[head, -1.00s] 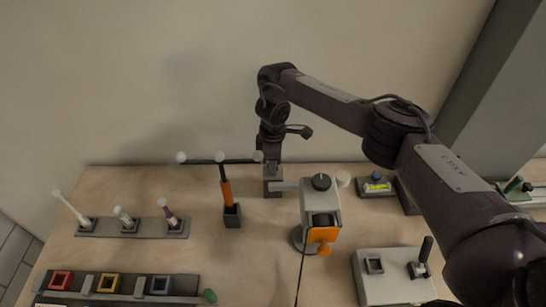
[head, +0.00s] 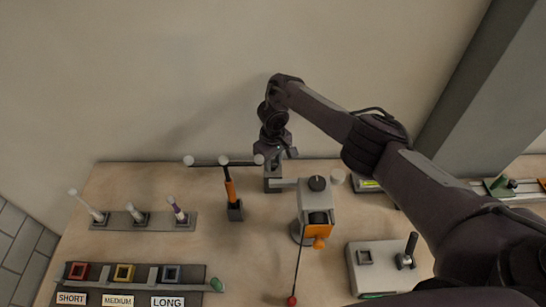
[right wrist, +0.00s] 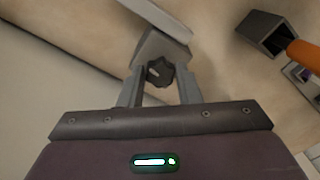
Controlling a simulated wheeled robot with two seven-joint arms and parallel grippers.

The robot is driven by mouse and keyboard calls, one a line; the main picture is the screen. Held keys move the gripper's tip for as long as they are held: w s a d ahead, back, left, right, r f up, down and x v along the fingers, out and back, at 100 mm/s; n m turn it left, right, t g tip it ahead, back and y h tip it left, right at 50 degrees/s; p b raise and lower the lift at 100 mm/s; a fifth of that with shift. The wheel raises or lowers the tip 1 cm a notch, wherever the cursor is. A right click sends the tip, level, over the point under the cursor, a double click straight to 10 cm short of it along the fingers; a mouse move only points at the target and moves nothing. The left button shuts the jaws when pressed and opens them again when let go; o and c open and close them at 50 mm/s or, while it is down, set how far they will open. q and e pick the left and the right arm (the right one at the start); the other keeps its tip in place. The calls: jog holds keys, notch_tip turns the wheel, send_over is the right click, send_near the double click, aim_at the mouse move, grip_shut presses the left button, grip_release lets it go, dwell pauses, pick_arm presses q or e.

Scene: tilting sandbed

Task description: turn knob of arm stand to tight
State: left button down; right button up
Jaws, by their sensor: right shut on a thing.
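The arm stand (head: 273,184) is a short grey post near the back of the table, with a pale bar reaching right from its top. Its dark, lobed knob (right wrist: 158,72) shows in the right wrist view on a grey block. My right gripper (head: 273,168) comes down onto the stand from above; in the head view it hides the knob. In the right wrist view the fingers of my right gripper (right wrist: 160,88) stand on either side of the knob and are shut on it. My left gripper is not in view.
Right of the stand is a grey device (head: 316,200) with a black top knob and an orange part (head: 318,231). An orange-handled probe (head: 231,191) with white balls stands left in a dark holder. A grey box (head: 387,273) with a black lever is at front right.

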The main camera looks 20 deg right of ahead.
aim_at(273, 163)
jog(key=shift+w+r+m, duration=0.15)
jog(key=shift+m, duration=0.35)
jog(key=o, duration=1)
jog(key=shift+c, duration=0.2)
notch_tip(273, 163, up, 5)
jog(key=shift+f, duration=0.15)
jog(key=shift+r+p, duration=0.75)
jog(key=shift+r, duration=0.15)
jog(key=shift+r+p, duration=0.6)
jog(key=shift+r, duration=0.05)
jog(key=shift+f, duration=0.1)
